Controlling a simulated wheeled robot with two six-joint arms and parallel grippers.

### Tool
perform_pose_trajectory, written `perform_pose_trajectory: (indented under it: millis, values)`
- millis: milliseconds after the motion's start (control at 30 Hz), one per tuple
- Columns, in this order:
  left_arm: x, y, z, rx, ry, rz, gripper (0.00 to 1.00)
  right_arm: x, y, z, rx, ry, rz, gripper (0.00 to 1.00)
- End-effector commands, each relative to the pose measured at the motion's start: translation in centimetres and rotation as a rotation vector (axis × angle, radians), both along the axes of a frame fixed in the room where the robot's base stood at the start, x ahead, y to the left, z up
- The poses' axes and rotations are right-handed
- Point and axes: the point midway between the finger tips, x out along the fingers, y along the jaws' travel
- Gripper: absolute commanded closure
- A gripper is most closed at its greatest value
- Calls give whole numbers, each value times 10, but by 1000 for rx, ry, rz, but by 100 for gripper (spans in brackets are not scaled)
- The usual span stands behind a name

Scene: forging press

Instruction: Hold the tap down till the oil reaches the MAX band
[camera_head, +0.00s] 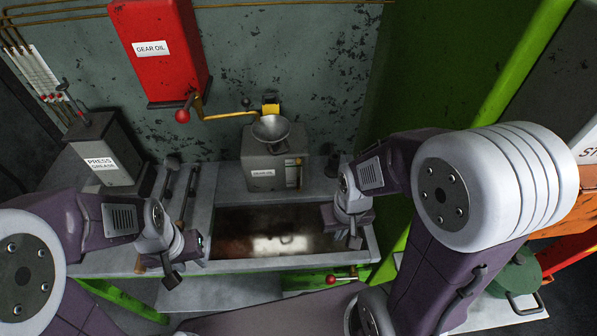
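A red tank (165,55) labelled GEAR OIL hangs on the back wall. Its tap, a lever with a red knob (183,116), is at its lower front. A yellow spout (228,116) runs right from it towards a metal funnel (271,128). The funnel sits on a grey reservoir (263,181) labelled GEAR OIL, with a small sight window (293,175); its oil level and bands are too small to read. My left gripper (172,276) is at the tray's front left, well below the tap. My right gripper (354,238) is over the tray's right end. Neither visibly touches the tap.
A shallow metal tray (290,264) with brown liquid lies before the reservoir. A PRESS GREASE box (100,150) stands at the left, with tools (186,195) to its right. Another red-knobbed lever (332,279) is at the tray's front. A green frame (420,60) rises at the right.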

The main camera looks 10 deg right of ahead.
Motion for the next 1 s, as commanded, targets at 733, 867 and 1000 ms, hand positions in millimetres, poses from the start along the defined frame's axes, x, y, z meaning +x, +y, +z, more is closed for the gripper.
perform_pose_trajectory:
  millis: [733,867,1000]
  values:
    - [0,0,67,0,0,0,64,0,0,67,0,0,0,100]
    - [0,0,67,0,0,0,64,0,0,67,0,0,0,100]
    - [0,0,67,0,0,0,64,0,0,67,0,0,0,100]
